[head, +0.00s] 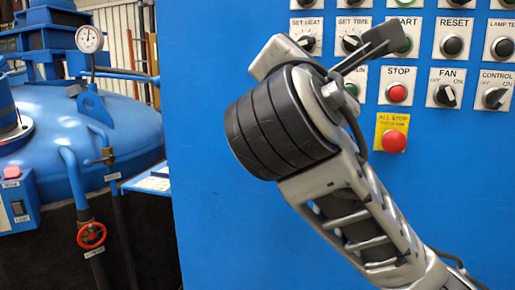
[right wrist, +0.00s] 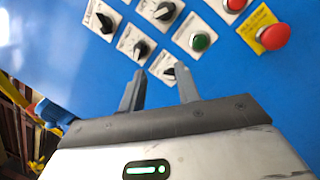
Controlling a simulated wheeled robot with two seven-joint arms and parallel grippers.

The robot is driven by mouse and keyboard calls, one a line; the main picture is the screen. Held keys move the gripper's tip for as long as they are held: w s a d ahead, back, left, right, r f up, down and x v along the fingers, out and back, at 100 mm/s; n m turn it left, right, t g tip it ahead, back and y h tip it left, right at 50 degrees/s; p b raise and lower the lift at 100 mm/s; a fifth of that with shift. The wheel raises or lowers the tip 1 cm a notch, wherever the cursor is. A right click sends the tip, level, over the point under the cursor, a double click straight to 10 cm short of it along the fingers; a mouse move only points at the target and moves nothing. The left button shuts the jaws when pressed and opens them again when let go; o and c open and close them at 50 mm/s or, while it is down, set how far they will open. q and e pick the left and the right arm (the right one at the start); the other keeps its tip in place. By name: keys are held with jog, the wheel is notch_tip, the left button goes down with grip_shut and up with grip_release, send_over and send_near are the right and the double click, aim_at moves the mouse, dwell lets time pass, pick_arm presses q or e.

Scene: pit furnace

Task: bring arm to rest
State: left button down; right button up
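My right arm comes in from the lower right of the head view, in front of the blue control panel (head: 215,225). Its gripper (head: 388,40) is partly hidden behind my wrist, with a dark finger over the panel's upper part. In the right wrist view the right gripper (right wrist: 160,80) has its two fingers apart, with nothing held. A black knob on a white plate (right wrist: 169,73) appears beyond the gap between the fingertips; whether they touch the panel I cannot tell. My left gripper is in neither view.
The panel carries a SET HEAT knob (head: 307,42), a red STOP button (head: 397,92), a FAN knob (head: 445,95) and a red ALL STOP button (head: 394,141). At left stands a blue furnace vessel (head: 130,125) with a gauge (head: 89,39) and a red valve wheel (head: 91,235).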

jog(key=w+f+m+g+y, duration=0.1)
jog(key=w+f+y, duration=0.2)
jog(key=f, duration=0.7)
jog(key=w+f+m+g+y, duration=0.2)
jog(key=w+f, duration=0.1)
jog(key=f, duration=0.6)
notch_tip(320, 180, down, 18)
jog(key=s+m+g+y, duration=0.3)
jog(key=m, duration=0.2)
jog(key=s+d+f+m+g+y, duration=0.1)
jog(key=s+d+f+m, duration=0.2)
jog(key=s+f+m, duration=0.4)
jog(key=s+d+f+m+g, duration=0.1)
jog(key=s+d+f+m, duration=0.2)
jog(key=s+f+m, duration=0.4)
jog(key=s+f, duration=0.6)
jog(key=shift+s+y, duration=0.15)
jog(key=shift+y, duration=0.25)
